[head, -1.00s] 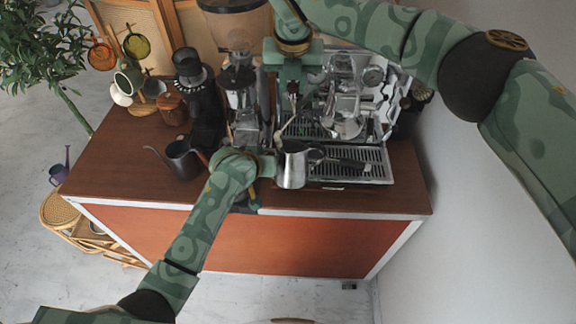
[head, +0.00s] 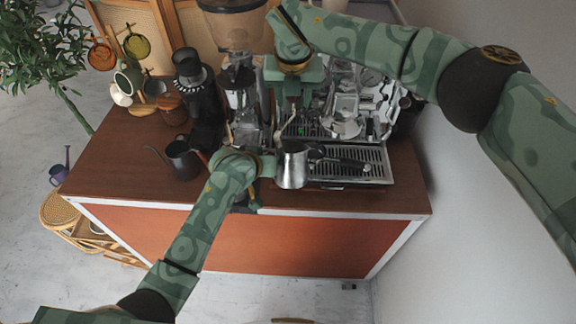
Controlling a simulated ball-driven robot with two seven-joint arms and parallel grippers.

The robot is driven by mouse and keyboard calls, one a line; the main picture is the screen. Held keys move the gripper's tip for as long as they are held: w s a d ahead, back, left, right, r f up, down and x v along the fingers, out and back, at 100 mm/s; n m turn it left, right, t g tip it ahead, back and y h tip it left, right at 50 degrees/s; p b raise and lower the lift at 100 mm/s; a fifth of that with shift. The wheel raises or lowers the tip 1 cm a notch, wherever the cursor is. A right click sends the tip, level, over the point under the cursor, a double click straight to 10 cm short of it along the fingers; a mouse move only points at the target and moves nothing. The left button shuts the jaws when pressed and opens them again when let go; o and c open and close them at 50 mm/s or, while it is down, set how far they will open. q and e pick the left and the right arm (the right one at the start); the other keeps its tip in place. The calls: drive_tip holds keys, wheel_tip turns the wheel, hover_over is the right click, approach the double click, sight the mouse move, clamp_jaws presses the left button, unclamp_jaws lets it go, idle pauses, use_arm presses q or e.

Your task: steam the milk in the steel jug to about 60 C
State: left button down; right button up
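The steel jug (head: 291,168) is upright at the front left of the espresso machine's drip tray (head: 345,165). My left gripper (head: 268,166) is at the jug's left side and appears shut on it; its fingers are mostly hidden. The milk inside cannot be made out. My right gripper (head: 293,108) points down in front of the left part of the espresso machine (head: 350,105), above and behind the jug. Its fingertips are small and blend with the machine, so I cannot tell whether they are open. The steam wand and any thermometer cannot be picked out clearly.
A coffee grinder (head: 241,100) stands left of the machine. A dark gooseneck kettle (head: 183,158) and a black grinder-like device (head: 203,105) stand further left. The counter's left front (head: 115,175) is clear.

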use_arm(q)
drive_tip(key=shift+d+r, duration=0.1)
use_arm(e)
drive_tip(key=shift+r, duration=0.15)
drive_tip(key=shift+w+r+v, duration=0.1)
drive_tip(key=shift+w+v, duration=0.2)
drive_tip(key=shift+v, duration=1)
drive_tip(key=shift+w+r+v, duration=0.1)
drive_tip(key=shift+w+v, duration=0.2)
drive_tip(key=shift+v, duration=0.95)
drive_tip(key=shift+w+r+v, duration=0.1)
drive_tip(key=shift+w+v, duration=0.25)
drive_tip(key=shift+v, duration=0.95)
drive_tip(key=shift+f, duration=0.1)
drive_tip(key=shift+r+p, duration=0.45)
use_arm(q)
drive_tip(key=s+f, duration=0.7)
drive_tip(key=shift+s+f, duration=0.15)
drive_tip(key=shift+s, duration=0.2)
use_arm(e)
drive_tip(key=shift+r, duration=0.15)
use_arm(q)
drive_tip(key=shift+d, duration=0.1)
